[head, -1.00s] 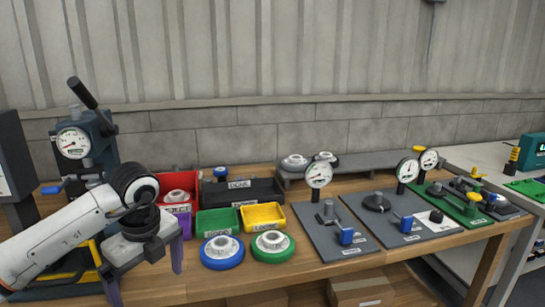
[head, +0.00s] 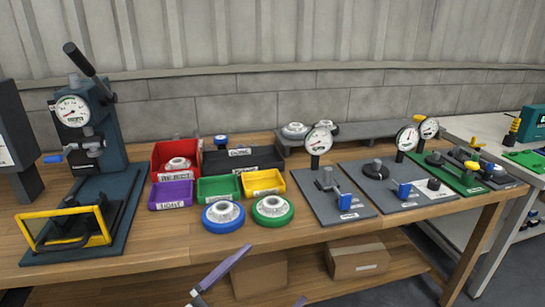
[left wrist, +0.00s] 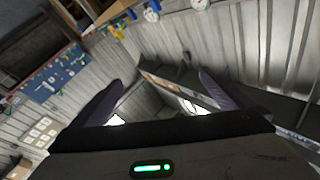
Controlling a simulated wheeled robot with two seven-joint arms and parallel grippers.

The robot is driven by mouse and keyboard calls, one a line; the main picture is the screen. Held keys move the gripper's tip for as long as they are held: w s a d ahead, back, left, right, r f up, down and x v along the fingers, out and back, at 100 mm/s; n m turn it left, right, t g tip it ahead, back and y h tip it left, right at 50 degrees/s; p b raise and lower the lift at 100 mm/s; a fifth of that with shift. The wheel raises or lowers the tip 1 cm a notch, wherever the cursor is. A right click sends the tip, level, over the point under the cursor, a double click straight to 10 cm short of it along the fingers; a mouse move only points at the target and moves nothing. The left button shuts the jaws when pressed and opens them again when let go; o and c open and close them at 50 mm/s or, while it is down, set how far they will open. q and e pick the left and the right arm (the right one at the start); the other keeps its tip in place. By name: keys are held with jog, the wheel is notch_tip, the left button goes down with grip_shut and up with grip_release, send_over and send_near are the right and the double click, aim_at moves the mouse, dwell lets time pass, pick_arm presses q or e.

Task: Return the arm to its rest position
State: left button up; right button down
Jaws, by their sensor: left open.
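My left gripper (head: 272,274) is at the bottom edge of the head view, in front of the workbench. Only its purple-grey fingers show there, spread apart, with the rest cut off by the frame. The left wrist view also shows the gripper (left wrist: 160,78), with its two fingers wide apart and nothing between them. It is clear of the parts on the bench. My right gripper is in neither view.
The wooden bench (head: 150,254) holds a dial press (head: 72,110) with a yellow-framed guard, coloured bins, a blue-rimmed wheel (head: 223,216), a green-rimmed wheel (head: 272,210) and gauge plates (head: 328,206). Cardboard boxes (head: 358,262) sit on the shelf below, near my left gripper in the picture.

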pick_arm(q)
jog(key=s+a+f+n+g+y, duration=0.1)
jog(key=s+a+f+n+y, duration=0.3)
jog(key=f, duration=0.4)
jog(key=s+a+f+n+y, duration=0.1)
jog(key=a+f+n+y, duration=0.5)
jog(key=f, duration=0.3)
jog(key=s+a+f+g+y, duration=0.1)
jog(key=s+a+f+g, duration=0.3)
jog(key=s+f, duration=0.6)
jog(key=shift+s+a+n+g+y, duration=0.2)
jog(key=shift+s+n+g+y, duration=0.15)
jog(key=shift+s, duration=0.6)
